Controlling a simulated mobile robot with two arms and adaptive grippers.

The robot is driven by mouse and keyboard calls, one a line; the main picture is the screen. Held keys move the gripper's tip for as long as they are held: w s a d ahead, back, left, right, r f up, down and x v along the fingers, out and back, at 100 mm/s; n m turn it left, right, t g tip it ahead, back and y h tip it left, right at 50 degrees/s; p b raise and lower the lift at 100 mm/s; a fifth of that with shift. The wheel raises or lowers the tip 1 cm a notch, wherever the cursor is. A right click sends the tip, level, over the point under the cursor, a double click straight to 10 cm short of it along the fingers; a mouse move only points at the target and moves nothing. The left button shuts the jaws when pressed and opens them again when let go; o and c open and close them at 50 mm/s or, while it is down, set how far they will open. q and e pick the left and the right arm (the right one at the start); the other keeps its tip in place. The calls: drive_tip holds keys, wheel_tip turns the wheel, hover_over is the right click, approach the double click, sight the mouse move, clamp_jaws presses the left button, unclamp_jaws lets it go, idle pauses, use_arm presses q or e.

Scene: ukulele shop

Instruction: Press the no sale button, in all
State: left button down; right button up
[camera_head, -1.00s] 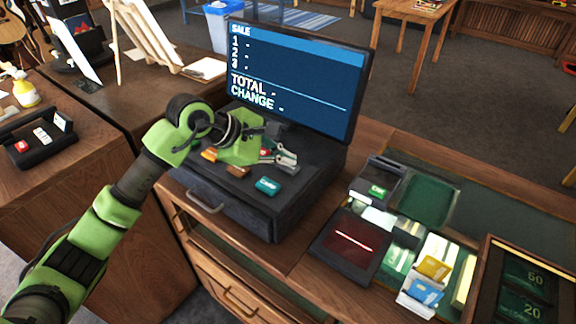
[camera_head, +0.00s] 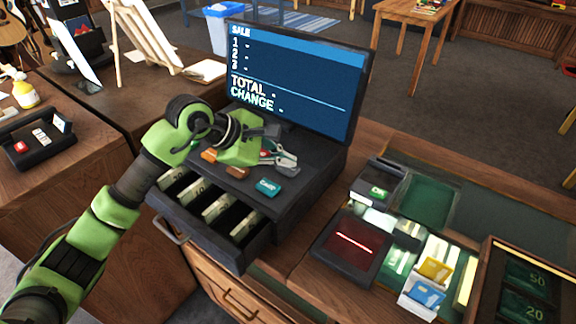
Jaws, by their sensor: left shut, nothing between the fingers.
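The cash register has a dark base and a screen (camera_head: 296,75) reading SALE, TOTAL and CHANGE. Its cash drawer (camera_head: 178,240) stands open at the front, with banknotes in several slots. On the register's top are an orange button (camera_head: 209,155), a brown button (camera_head: 237,172), a teal button (camera_head: 268,187) and a cluster of red and grey pieces. Their labels are too small to read for sure. My left gripper (camera_head: 272,132) is shut and empty above the rear of the button area, and hides part of it. My right gripper is not in view.
A scanner (camera_head: 352,246) with a red line, a card terminal (camera_head: 378,184) and card boxes (camera_head: 424,287) stand right of the register. A small dark tray (camera_head: 38,140) and a yellow spray bottle (camera_head: 26,92) are on the left counter. The open drawer juts forward under my left arm.

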sight(285, 168)
use_arm(q)
drive_tip(key=shift+r, duration=0.7)
drive_tip(key=shift+r+p, duration=1.05)
drive_tip(key=shift+r, duration=1.45)
